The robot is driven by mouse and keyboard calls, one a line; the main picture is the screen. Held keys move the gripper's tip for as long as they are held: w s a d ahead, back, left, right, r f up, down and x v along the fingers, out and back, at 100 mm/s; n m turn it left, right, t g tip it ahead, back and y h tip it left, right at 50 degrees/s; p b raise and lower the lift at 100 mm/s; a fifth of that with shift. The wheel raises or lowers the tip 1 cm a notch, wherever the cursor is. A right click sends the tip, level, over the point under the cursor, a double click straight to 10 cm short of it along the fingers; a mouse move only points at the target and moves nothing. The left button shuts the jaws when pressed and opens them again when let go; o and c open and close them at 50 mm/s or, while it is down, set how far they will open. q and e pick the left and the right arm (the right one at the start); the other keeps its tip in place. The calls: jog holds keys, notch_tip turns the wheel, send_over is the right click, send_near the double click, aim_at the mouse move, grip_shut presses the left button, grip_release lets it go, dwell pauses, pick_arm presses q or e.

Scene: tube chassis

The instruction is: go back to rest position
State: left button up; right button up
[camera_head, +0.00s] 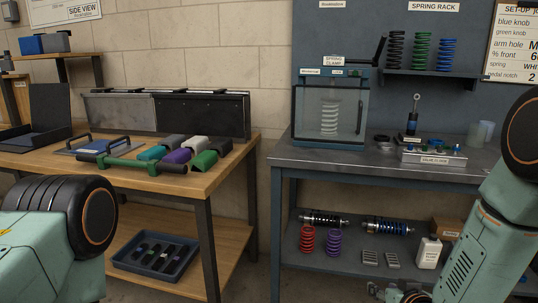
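My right arm comes in from the right edge and reaches down in front of the grey bench. Part of my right gripper (392,293) shows at the bottom edge, low in front of the bench's lower shelf. It is small and cut off by the frame, so its opening and anything in it cannot be made out. My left arm shows only as a large joint and link at the lower left, in front of the wooden bench. My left gripper is outside the view.
A wooden bench (228,158) on the left holds a green bar tool (128,163) and several coloured blocks. The grey bench (300,157) holds a spring clamp box (330,110) and a valve block tray (432,157). Shock absorbers (388,227) lie on its lower shelf.

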jog(key=s+a+f+g+p, duration=0.1)
jog(key=s+f+g, duration=0.2)
jog(key=s, duration=0.9)
jog(key=s+a+f+g+p, duration=0.1)
jog(key=s+f+g, duration=0.3)
jog(key=s, duration=0.8)
jog(key=s+a+f+g+p, duration=0.1)
jog(key=s+f+g+p, duration=0.1)
jog(key=s, duration=1)
jog(key=shift+s+a+f+n+g, duration=0.35)
jog(key=shift+f+g, duration=0.4)
jog(key=shift+g, duration=0.45)
jog(key=shift+o, duration=0.2)
